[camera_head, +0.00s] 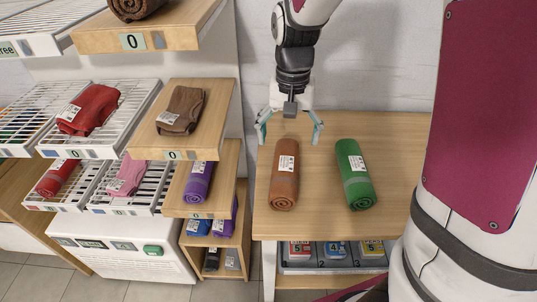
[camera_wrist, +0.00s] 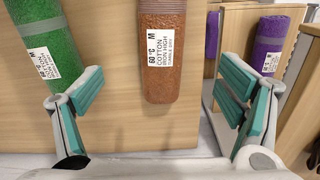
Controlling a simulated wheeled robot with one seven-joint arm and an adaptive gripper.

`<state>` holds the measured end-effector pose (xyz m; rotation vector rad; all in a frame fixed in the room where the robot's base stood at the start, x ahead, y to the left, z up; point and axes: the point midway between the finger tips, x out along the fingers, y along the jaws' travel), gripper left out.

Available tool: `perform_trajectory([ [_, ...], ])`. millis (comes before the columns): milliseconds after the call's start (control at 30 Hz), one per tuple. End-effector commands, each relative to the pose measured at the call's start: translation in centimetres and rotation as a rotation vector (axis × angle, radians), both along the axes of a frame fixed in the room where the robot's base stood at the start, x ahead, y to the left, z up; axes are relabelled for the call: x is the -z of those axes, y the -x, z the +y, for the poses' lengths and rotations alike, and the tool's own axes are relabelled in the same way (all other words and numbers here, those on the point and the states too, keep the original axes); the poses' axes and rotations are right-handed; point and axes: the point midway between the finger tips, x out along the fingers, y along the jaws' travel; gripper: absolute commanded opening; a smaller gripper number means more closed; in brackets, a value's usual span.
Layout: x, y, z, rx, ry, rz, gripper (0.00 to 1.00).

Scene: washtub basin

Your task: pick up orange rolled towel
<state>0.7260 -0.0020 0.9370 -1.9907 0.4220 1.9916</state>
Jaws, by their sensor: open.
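The orange rolled towel (camera_head: 285,182), a brownish-orange roll with a white label, lies on the wooden table (camera_head: 310,228) left of a green rolled towel (camera_head: 356,182). In the wrist view the orange rolled towel (camera_wrist: 162,60) is at the upper middle, its label facing the camera. My gripper (camera_head: 289,142) is open and empty at the towel's far end, with its fingers spread wide. In the wrist view the fingers of my gripper (camera_wrist: 160,100) stand to either side of the towel's line, apart from it. Its height above the table is hard to tell.
The green towel also shows at the wrist view's left (camera_wrist: 55,45). Wooden shelves with brown (camera_head: 181,110) and purple (camera_head: 198,182) towels and wire racks with red towels (camera_head: 90,110) stand left. A grey tray (camera_head: 330,267) sits under the tabletop. A wall is behind the table.

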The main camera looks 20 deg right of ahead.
Motion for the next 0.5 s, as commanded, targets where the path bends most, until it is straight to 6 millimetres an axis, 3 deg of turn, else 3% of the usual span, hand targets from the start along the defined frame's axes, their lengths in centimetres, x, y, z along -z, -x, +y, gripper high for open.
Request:
perform_trajectory([
  [200,4.4,0.1,0.0,0.000,0.001,0.004,0.87],
  [500,6.7,0.0,0.0,-0.001,0.001,0.001,0.87],
])
